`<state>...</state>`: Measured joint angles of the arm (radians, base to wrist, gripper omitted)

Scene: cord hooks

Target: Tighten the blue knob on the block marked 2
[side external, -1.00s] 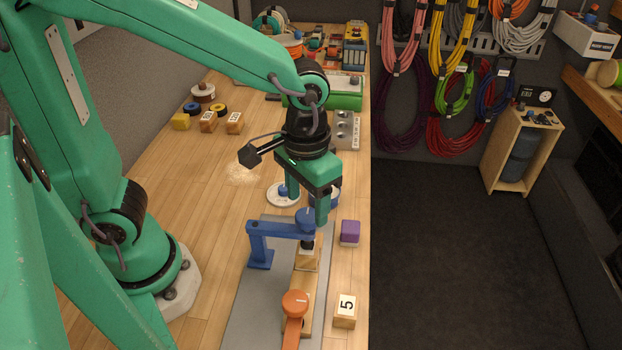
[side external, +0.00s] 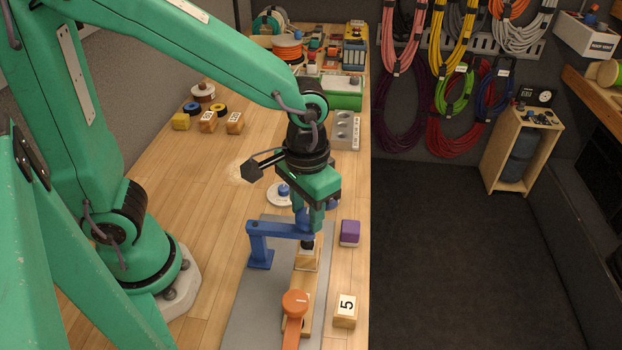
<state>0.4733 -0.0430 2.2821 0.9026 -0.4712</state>
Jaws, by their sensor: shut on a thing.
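The blue knob (side external: 303,216) sits on top of the arm of a blue clamp (side external: 259,243). My gripper (side external: 309,214) points down and is shut on this knob, its fingers hiding part of it. The clamp's arm reaches right over a wooden block (side external: 307,260), with a dark pressing foot just above or on it; I cannot tell whether it touches. No number can be read on this block.
An orange clamp with an orange knob (side external: 295,301) stands in front. A block marked 5 (side external: 345,310) and a purple block (side external: 350,232) lie to the right. A white round disc (side external: 280,195) with a blue knob is behind.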

